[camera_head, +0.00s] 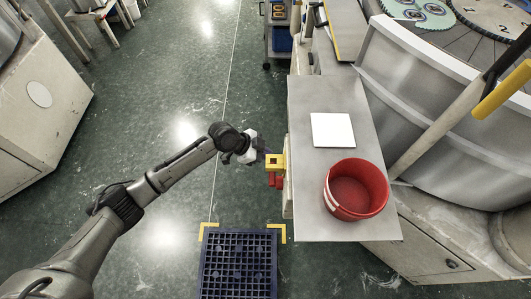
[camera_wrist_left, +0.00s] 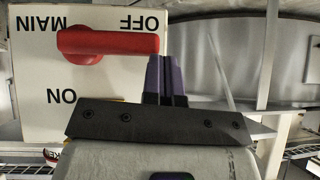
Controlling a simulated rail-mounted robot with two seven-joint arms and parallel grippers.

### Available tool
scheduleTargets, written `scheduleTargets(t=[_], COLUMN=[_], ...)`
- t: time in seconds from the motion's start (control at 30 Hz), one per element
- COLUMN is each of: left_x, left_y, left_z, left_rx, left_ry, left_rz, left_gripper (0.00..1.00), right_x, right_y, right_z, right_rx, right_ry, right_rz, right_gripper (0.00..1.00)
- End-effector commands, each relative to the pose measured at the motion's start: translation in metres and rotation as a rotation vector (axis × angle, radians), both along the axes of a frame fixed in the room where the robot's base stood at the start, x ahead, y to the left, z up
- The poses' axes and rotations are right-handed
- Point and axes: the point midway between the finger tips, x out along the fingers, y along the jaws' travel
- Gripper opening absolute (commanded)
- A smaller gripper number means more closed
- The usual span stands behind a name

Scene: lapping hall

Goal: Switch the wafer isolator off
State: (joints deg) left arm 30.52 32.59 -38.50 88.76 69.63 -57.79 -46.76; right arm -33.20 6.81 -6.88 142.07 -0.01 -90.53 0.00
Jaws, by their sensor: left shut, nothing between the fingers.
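In the left wrist view a pale panel, upside down, carries a red handle (camera_wrist_left: 110,43) and the words MAIN, OFF and ON. The handle lies level in the picture, its free end pointing right, just below the word OFF. The word ON is below its pivot. In the head view a yellow block (camera_head: 275,160) with red parts (camera_head: 275,180) under it sits at the table's left side. My left gripper (camera_wrist_left: 166,60) is shut and empty, its tips by the handle's free end; I cannot tell if they touch. It also shows in the head view (camera_head: 263,153). My right gripper is not in view.
A grey table (camera_head: 310,215) holds a white square plate (camera_head: 332,130) and a red bucket (camera_head: 356,190). A large round machine (camera_head: 430,100) stands behind it on the right. A dark grid mat (camera_head: 238,265) lies on the floor. The green floor left of the table is mostly open.

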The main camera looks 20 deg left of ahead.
Motion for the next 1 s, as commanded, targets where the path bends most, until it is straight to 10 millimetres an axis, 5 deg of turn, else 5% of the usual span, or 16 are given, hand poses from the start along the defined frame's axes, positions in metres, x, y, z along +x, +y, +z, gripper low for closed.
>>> scheduleTargets(t=[0.5, 1.0], left_x=[-0.016, -0.021], left_y=[0.043, 0.056], left_z=[0.057, 0.070], left_rx=[0.002, -0.001], left_ry=[0.001, 0.003], left_rz=[-0.011, -0.015], left_gripper=[0.00, 0.00], right_x=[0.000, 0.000], right_y=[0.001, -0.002], right_z=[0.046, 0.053], right_rx=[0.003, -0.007], right_ry=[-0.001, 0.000], right_rz=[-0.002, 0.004], right_gripper=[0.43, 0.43])
